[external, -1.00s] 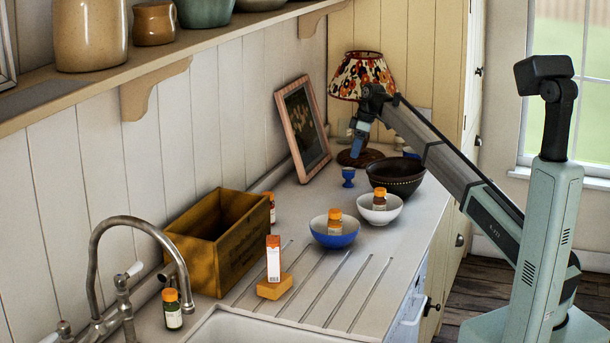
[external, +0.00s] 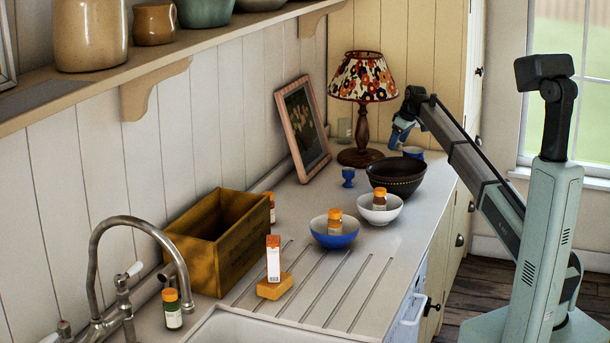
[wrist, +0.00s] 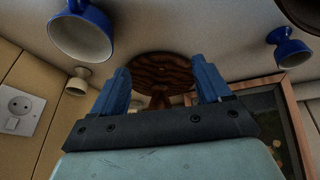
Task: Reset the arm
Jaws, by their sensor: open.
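My gripper (external: 396,144) hangs in the air above the back of the counter, right of the lamp and above the dark bowl and blue mug. In the wrist view my gripper (wrist: 160,82) shows two blue fingers spread apart. Nothing is held between them; the lamp's round wooden base (wrist: 160,68) shows beyond the gap.
Near the gripper are the flowered lamp (external: 363,80), dark bowl (external: 398,181), blue mug (external: 415,153), blue egg cup (external: 348,177) and leaning picture frame (external: 303,130). A white bowl (external: 380,215) and blue bowl (external: 334,239) each hold an orange-capped bottle. A wooden crate (external: 240,265) stands nearer.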

